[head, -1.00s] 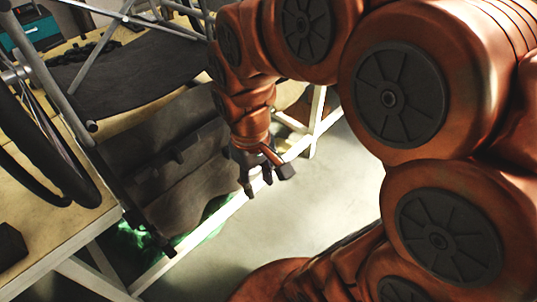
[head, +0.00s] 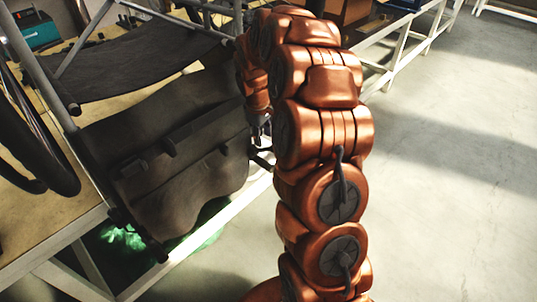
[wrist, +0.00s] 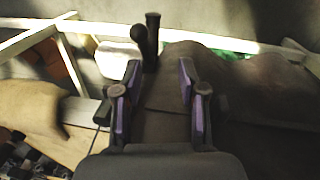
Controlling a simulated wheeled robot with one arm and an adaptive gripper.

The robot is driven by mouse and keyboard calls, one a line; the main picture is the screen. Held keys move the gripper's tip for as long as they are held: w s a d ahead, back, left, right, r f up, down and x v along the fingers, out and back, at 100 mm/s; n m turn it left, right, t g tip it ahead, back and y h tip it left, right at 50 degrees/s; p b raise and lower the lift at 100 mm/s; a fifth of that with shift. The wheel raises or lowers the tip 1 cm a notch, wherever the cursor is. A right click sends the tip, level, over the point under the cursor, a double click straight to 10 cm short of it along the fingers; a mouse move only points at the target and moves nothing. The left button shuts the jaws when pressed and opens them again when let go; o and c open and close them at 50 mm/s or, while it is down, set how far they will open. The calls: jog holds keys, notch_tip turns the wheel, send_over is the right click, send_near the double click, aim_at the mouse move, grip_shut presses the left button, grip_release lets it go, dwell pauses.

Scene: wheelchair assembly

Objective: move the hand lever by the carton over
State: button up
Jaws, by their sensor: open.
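A black upright lever with a rounded knob beside it (wrist: 146,42) shows in the wrist view, just beyond my fingertips. It looks like the hand lever, but I cannot tell for sure. My gripper (wrist: 158,72) is open, its two purple-lined fingers apart, with no object held between them. In the head view my gripper (head: 259,126) is small and partly hidden by my arm, beside the right edge of the wheelchair's dark fabric (head: 175,150). A brown box, possibly the carton (head: 332,10), stands on the bench behind my arm.
The wheelchair's metal frame and a black wheel (head: 40,130) fill the left, on a wooden-topped bench (head: 35,220) with white legs. A teal box (head: 35,32) sits at the far left. Grey floor (head: 440,170) is open on the right.

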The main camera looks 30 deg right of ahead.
aim_at(269, 150)
jog(key=shift+w+d+f, duration=0.35)
jog(key=shift+d+f, duration=0.3)
jog(key=shift+f, duration=1.1)
jog(key=shift+w+d+f, duration=0.3)
jog(key=shift+d+f, duration=0.3)
jog(key=shift+f, duration=1.15)
jog(key=shift+w+d+f, duration=0.35)
jog(key=shift+d+f, duration=0.3)
jog(key=shift+f, duration=1.1)
grip_shut()
